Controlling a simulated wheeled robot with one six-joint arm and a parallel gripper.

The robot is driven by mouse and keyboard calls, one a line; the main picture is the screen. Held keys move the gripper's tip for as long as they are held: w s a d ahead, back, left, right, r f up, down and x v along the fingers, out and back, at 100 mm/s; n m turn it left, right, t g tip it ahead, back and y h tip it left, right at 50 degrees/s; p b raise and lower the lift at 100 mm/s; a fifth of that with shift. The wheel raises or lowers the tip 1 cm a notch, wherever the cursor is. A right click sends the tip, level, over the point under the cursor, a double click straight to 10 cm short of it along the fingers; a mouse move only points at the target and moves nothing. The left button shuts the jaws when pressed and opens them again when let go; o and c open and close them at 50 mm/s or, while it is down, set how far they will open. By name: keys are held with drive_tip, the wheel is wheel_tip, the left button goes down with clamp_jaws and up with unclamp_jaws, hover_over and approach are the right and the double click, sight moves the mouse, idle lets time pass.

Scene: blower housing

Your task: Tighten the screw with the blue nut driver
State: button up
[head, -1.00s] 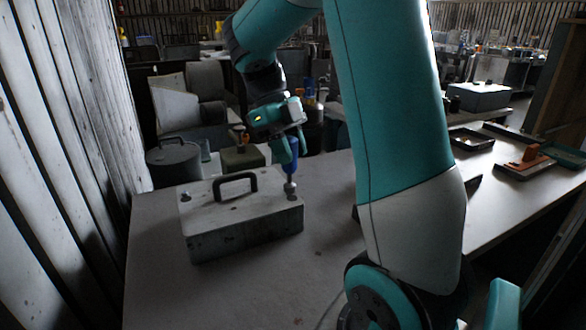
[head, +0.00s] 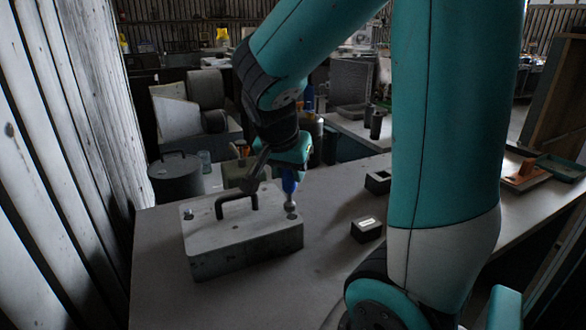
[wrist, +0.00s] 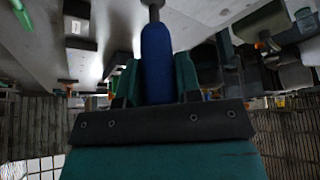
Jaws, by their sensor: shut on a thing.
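My gripper (head: 289,172) is shut on the blue nut driver (head: 290,184), which it holds upright with the shaft pointing down. In the wrist view the blue handle (wrist: 157,62) sits between the teal fingers. The screw there is too small or hidden to make out. The housing is a box with a dark arched handle (head: 237,195) on its top.
The housing stands on a grey table (head: 330,285). Two small dark boxes (head: 367,229) (head: 378,181) lie to its right. A dark lidded pot (head: 176,180) stands behind it at the left. An orange object in a tray (head: 525,175) is at the far right. A plank wall closes the left.

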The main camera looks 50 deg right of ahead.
drive_tip(key=n+t, duration=0.1)
drive_tip(key=n, duration=0.1)
drive_tip(key=n+t+y, duration=0.1)
drive_tip(key=n, duration=0.2)
drive_tip(key=shift+s+d, duration=0.1)
drive_tip(key=shift+s, duration=0.05)
drive_tip(key=shift+n+y, duration=0.3)
drive_tip(key=shift+n, duration=0.2)
drive_tip(key=shift+r+p, duration=0.6)
drive_tip(key=shift+p, duration=0.2)
drive_tip(key=shift+f, duration=0.1)
drive_tip(key=shift+f+b, duration=0.4)
drive_tip(key=shift+f, duration=0.1)
